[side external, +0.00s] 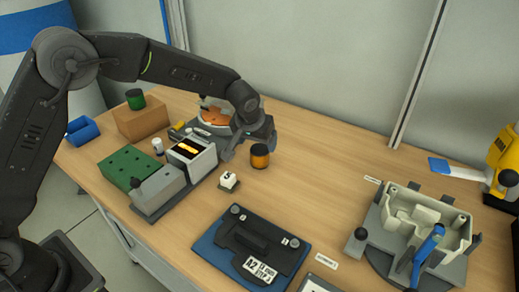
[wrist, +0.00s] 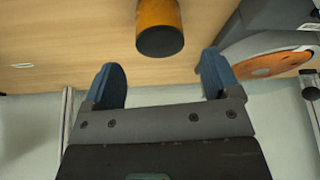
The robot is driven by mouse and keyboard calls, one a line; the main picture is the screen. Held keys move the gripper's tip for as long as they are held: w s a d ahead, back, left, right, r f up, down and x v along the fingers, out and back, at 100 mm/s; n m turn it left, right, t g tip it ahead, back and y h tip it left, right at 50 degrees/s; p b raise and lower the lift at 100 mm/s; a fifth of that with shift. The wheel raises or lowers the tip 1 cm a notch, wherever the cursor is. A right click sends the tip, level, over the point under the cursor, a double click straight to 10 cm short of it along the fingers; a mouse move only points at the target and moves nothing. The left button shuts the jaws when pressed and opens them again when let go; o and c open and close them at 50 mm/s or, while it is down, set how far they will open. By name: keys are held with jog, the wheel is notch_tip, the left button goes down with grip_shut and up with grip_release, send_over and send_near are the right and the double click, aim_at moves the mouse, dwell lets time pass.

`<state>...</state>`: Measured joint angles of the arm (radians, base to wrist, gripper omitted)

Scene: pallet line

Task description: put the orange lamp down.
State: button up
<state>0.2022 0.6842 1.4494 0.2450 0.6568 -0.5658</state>
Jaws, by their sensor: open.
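The orange lamp (side external: 260,156) is a short cylinder with a dark cap, standing upright on the wooden table in the side view. In the wrist view the lamp (wrist: 159,28) shows at the top centre, beyond my fingertips and in line with the gap between them. My gripper (wrist: 162,80) is open with nothing between its blue fingers. In the side view my gripper (side external: 232,150) is low over the table, just left of the lamp and apart from it. Its fingers are hard to make out there.
A display unit (side external: 194,152) and a green block (side external: 131,168) stand left. A grey fixture (side external: 375,262) stands right. The table between lamp and fixture is clear.

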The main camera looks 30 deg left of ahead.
jog(key=s+a+r+m, duration=0.1)
jog(key=s+a+r, duration=0.2)
jog(key=s+r, duration=0.6)
jog(key=s+a+r, duration=0.3)
jog(key=s+r, duration=0.5)
jog(key=s, duration=0.1)
jog(key=s+a+f+m+t, duration=0.1)
jog(key=s+a, duration=0.1)
jog(key=s, duration=1.4)
jog(key=shift+s+a+h, duration=0.3)
jog(key=shift+h, duration=0.1)
